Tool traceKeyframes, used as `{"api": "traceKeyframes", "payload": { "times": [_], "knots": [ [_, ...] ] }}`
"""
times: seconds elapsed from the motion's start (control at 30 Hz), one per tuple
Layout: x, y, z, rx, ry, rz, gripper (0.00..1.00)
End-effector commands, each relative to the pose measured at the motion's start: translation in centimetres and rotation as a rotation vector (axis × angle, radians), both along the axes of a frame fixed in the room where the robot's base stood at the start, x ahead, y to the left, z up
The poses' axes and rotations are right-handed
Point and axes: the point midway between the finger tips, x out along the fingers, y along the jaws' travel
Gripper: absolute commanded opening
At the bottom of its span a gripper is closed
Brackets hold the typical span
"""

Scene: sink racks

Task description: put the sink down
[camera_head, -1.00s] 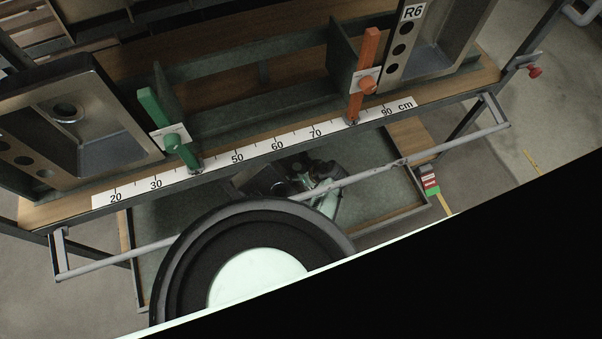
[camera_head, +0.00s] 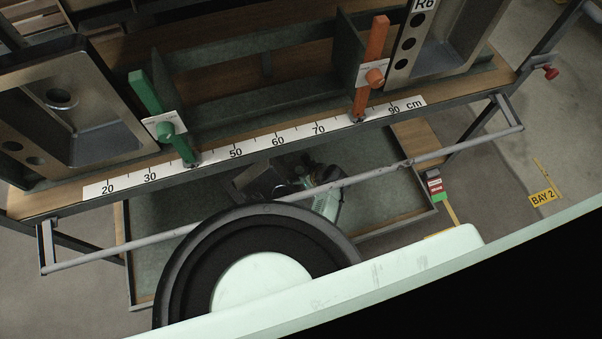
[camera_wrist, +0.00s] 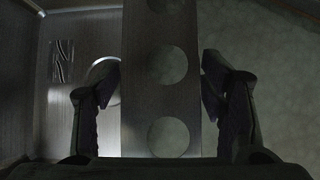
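In the wrist view, my gripper (camera_wrist: 161,75) has its two dark fingers on either side of a sink's steel strip with round holes (camera_wrist: 140,100). The fingertips appear to meet both edges of the strip, so it looks shut on the sink. The sink's basin (camera_wrist: 65,110) lies to the left, with its drain partly hidden by the left finger. There, one steel sink (camera_head: 105,105) stands at the left of the rack and another sink, marked R6 (camera_head: 405,50), at the right.
The rack shelf has a centimetre scale (camera_head: 265,142) on its front edge. A green upright marker (camera_head: 147,92) and an orange one (camera_head: 375,45) flank an open bay (camera_head: 255,65) with dark green dividers. A grey rail (camera_head: 380,172) and a lower tray (camera_head: 385,195) lie in front.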

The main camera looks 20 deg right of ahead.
Motion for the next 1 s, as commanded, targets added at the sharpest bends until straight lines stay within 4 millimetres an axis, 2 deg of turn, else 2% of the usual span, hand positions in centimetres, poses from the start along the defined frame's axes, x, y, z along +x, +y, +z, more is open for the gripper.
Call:
{"api": "traceKeyframes", "payload": {
  "times": [0.1,0.4,0.53,1.0],
  "knots": [
    [0.0,0.0,0.0,0.001,0.0,-0.001,0.74],
    [0.0,0.0,0.1,0.001,-0.001,-0.001,0.74],
    [-0.6,-0.3,0.9,0.001,-0.001,-0.002,0.74],
    [-5.7,-2.6,8.0,0.0,-0.001,-0.001,0.74]
  ]
}}
